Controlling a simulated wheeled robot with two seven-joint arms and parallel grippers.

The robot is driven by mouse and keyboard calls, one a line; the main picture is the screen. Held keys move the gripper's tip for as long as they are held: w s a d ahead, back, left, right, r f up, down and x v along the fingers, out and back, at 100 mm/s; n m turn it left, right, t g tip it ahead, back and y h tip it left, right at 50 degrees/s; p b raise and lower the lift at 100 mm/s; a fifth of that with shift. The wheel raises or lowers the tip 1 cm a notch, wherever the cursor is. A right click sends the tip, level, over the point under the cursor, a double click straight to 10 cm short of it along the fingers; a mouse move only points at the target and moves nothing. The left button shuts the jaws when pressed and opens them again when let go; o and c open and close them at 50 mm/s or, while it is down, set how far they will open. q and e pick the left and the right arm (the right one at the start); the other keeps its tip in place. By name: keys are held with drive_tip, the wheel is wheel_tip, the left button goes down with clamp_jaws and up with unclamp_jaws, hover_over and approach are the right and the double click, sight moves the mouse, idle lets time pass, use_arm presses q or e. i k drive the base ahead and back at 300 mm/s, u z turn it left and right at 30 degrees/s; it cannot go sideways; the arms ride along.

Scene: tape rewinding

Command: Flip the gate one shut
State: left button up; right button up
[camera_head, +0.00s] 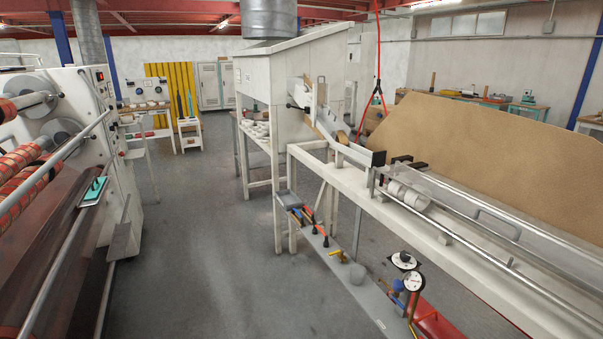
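I cannot tell for sure which part is gate one, as no label is readable. A white sloped machine (277,75) stands at the centre on legs. At its right end is an upright metal plate (320,96) with a thin lever that ends in a black knob (291,106). A narrow inclined chute (327,127) runs down from there to the right, to a dark block (378,158). Whether any flap there is open or shut is too small to tell. Neither of my grippers is in view.
A roller machine (62,190) fills the left. The grey floor (220,240) between them is clear.

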sight(322, 87)
drive_tip(key=z, duration=0.15)
drive_tip(key=i, duration=1.1)
drive_tip(key=u, duration=0.95)
drive_tip(key=i, duration=1.25)
drive_tip(key=z, duration=2.5)
